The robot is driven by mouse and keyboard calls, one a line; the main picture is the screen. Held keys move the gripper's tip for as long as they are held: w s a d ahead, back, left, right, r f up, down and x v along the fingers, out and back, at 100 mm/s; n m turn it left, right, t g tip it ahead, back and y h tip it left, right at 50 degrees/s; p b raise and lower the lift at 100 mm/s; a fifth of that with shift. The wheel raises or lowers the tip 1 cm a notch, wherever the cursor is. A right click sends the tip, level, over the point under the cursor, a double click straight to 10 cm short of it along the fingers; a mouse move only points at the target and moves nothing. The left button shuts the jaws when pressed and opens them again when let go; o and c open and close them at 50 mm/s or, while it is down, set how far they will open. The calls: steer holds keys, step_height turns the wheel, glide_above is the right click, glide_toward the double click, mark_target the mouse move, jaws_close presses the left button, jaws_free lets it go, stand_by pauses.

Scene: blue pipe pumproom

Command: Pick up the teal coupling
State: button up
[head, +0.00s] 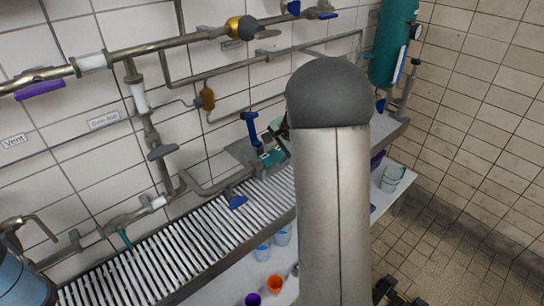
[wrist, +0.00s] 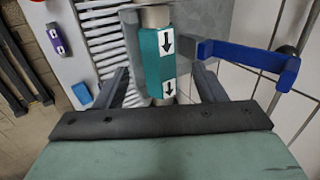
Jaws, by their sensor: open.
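The teal coupling (wrist: 154,65) shows in the wrist view as a block with black arrows on white labels, on a pale pipe. In the head view a teal part (head: 271,158) shows beside my arm, which partly hides that spot. My gripper (wrist: 163,72) is open in the wrist view, with one finger on each side of the coupling. Gaps show between the lower fingers and the coupling; contact near the tips is unclear. My fingers are hard to make out in the head view.
A blue lever handle (wrist: 245,57) is close to the right finger. A slatted grate (wrist: 100,30) lies beyond the left finger. A purple labelled cylinder (wrist: 57,38) and a small blue item (wrist: 82,93) are farther left. Pipes (head: 150,50) run along the tiled wall.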

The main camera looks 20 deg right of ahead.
mark_target(275, 154)
steer(key=x, duration=0.3)
steer(key=p+x, duration=0.1)
steer(key=shift+w+d+f, duration=0.25)
steer(key=shift+d, duration=0.05)
steer(key=shift+c, duration=0.3)
